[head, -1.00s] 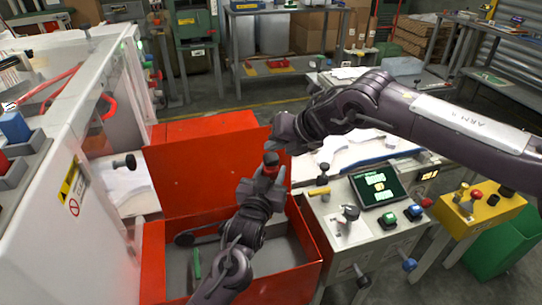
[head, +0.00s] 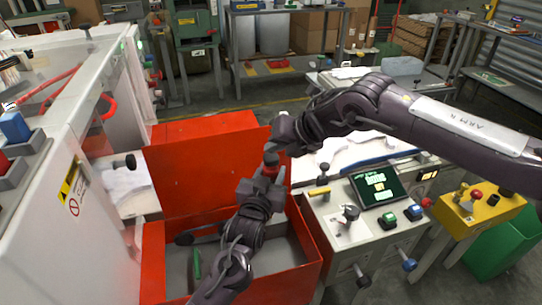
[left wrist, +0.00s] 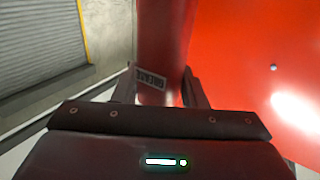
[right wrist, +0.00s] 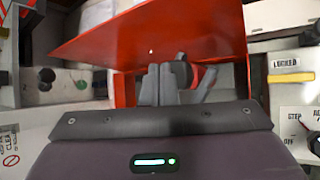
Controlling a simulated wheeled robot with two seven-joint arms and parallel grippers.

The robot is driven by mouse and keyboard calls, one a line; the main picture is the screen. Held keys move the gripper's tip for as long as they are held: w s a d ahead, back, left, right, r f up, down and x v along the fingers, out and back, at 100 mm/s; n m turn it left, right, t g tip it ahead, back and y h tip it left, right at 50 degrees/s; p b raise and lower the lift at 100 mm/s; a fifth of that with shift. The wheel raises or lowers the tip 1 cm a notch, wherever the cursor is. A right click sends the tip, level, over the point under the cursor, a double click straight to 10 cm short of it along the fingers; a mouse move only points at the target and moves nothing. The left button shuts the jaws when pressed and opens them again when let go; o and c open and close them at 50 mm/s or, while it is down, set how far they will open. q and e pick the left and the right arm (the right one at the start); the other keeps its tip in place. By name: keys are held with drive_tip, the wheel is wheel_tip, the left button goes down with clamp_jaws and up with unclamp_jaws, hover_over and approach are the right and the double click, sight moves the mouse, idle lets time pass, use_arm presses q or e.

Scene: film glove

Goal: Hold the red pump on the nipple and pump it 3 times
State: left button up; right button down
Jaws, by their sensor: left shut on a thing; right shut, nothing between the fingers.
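The red pump (head: 270,170) is in my left gripper (head: 264,182), above the open red box. In the left wrist view the pump is a red cylinder (left wrist: 164,38) with a grease label, between the two fingers. Its dark top (head: 271,157) shows in the head view, just below my right gripper (head: 279,147). The right wrist view shows the right fingers (right wrist: 158,84) shut together and empty, beside the pump's dark end (right wrist: 182,72). I cannot tell whether they touch it. I cannot make out the nipple.
The red box (head: 315,240) has a raised lid (head: 200,165) behind the grippers; a green item (head: 195,262) lies inside. A white machine (head: 100,225) stands at left. A control panel (head: 375,185) with screen, buttons and knobs stands close at right.

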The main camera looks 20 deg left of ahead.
sight(275, 159)
drive_tip(key=shift+f, duration=1.3)
idle(1.0)
drive_tip(key=shift+r, duration=1.45)
drive_tip(key=shift+r, duration=0.15)
drive_tip(key=shift+r, duration=2.4)
wheel_tip(275, 159, up, 4)
drive_tip(key=shift+f, duration=0.1)
idle(0.3)
drive_tip(key=shift+f, duration=0.1)
